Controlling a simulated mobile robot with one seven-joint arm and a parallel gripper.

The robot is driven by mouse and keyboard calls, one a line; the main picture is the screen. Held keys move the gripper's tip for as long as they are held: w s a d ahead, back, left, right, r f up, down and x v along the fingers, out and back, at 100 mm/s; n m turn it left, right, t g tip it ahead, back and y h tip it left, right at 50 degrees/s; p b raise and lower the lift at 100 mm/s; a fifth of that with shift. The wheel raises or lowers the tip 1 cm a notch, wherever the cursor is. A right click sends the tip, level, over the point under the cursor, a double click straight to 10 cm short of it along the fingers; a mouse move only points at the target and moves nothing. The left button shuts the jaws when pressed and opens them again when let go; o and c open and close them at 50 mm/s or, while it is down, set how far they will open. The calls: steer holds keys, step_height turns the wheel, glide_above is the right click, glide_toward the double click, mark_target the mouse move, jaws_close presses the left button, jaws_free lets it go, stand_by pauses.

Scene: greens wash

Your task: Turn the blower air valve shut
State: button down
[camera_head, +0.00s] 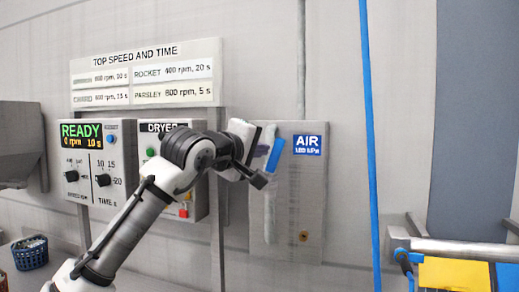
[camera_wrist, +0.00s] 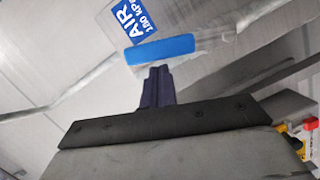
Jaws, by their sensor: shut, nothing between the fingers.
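The air valve has a blue lever handle (camera_head: 275,154) on a grey panel (camera_head: 313,195), beside a blue AIR label (camera_head: 308,145). In the head view the handle is tilted a little from upright, its top leaning right. In the wrist view the blue handle (camera_wrist: 160,49) lies across the picture just beyond my fingertips. My gripper (camera_wrist: 157,72) is shut with nothing between the fingers, close to the handle's side. I cannot tell whether the fingertips touch it. My wrist hides the left part of the panel in the head view.
A control box (camera_head: 91,160) with a READY display and dials is on the wall at left, and the dryer box (camera_head: 156,130) is partly behind my arm. A blue vertical pipe (camera_head: 370,150) runs right of the valve panel. A blue basket (camera_head: 30,254) is at lower left.

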mark_target(280, 155)
steer(key=shift+d, duration=0.15)
steer(key=shift+d+m, duration=0.15)
steer(key=shift+m, duration=0.15)
steer(key=shift+s+d, duration=0.1)
steer(key=shift+s+d+f+m+y, duration=0.1)
steer(key=shift+s+d+m+y, duration=0.15)
steer(key=shift+d+m, duration=0.5)
steer(key=m, duration=0.1)
steer(key=d+m, duration=0.1)
steer(key=d+f+m+y, duration=0.1)
steer(key=shift+s+g, duration=0.3)
steer(key=shift+s, duration=0.05)
steer(key=d+f+m+y, duration=0.1)
steer(key=f+m, duration=0.1)
steer(key=s+d+f+m+y+b, duration=0.1)
steer(key=d+f+m, duration=0.1)
steer(key=m, duration=0.1)
steer(key=shift+d, duration=0.3)
